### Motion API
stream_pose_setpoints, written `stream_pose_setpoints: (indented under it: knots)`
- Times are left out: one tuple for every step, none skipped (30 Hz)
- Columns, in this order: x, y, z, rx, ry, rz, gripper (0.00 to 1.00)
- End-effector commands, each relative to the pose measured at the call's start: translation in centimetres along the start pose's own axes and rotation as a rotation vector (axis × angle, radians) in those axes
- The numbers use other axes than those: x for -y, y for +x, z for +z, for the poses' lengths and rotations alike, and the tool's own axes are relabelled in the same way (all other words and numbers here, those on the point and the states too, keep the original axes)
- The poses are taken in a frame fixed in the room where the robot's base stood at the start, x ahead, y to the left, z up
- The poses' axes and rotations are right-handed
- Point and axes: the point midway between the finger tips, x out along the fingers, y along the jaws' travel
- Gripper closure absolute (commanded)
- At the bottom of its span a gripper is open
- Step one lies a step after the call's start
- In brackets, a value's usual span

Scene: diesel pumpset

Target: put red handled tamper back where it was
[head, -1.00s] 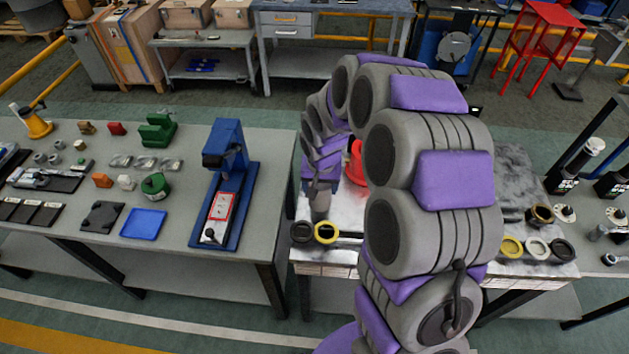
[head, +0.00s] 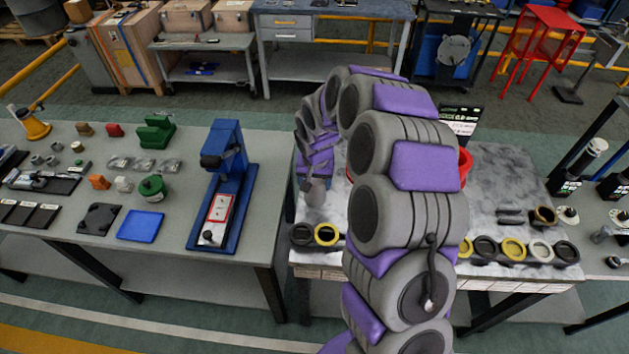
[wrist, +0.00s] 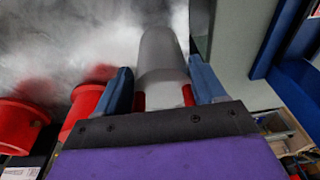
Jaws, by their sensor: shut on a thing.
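The tamper shows in the wrist view as a grey cylinder (wrist: 160,55) with red parts at its near end, between the two blue fingers. My gripper (wrist: 161,85) is shut on it at the red part. In the head view the tamper's grey end (head: 315,193) hangs over the left part of the marbled table (head: 505,185), near its left edge. My arm covers the fingers there and much of the table. I cannot tell whether the tamper touches the table top.
Several rings, among them a black one (head: 302,235) and a yellow one (head: 326,234), line the table's front edge. A red container (head: 465,166) and a black sign (head: 460,121) stand behind my arm. A blue press (head: 224,180) stands on the left bench. The marbled table's right part has bare room.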

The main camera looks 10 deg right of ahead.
Motion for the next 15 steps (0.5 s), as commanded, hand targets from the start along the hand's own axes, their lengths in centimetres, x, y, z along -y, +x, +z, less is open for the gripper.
stream_pose_setpoints:
  knots:
    - [0.00, -0.06, -0.06, -0.001, 0.000, 0.000, 1.00]
    - [0.00, -0.04, -0.05, -0.001, 0.000, 0.000, 1.00]
    - [-0.01, 0.03, -0.05, -0.001, 0.000, 0.000, 1.00]
    - [-0.02, 0.12, -0.04, -0.001, 0.000, 0.000, 1.00]
    - [-0.01, 0.12, -0.03, -0.001, 0.000, 0.000, 0.29]
    - [0.00, 0.11, -0.03, -0.001, 0.000, 0.000, 0.25]
    - [0.00, 0.10, -0.04, -0.001, 0.000, 0.000, 0.22]
    - [0.00, 0.10, -0.04, -0.001, 0.000, 0.000, 0.19]
    - [0.00, 0.10, -0.05, -0.001, 0.000, 0.000, 0.15]
    - [0.00, 0.10, -0.04, -0.001, 0.000, 0.000, 0.12]
    - [0.01, 0.10, -0.05, -0.001, 0.000, 0.000, 0.09]
    - [0.01, 0.11, -0.05, -0.001, 0.000, -0.001, 0.06]
    - [0.01, 0.11, -0.06, -0.001, 0.000, 0.000, 0.05]
    - [0.01, 0.11, -0.05, -0.001, 0.000, -0.001, 0.05]
    - [0.01, 0.11, -0.05, -0.001, 0.000, 0.000, 0.05]
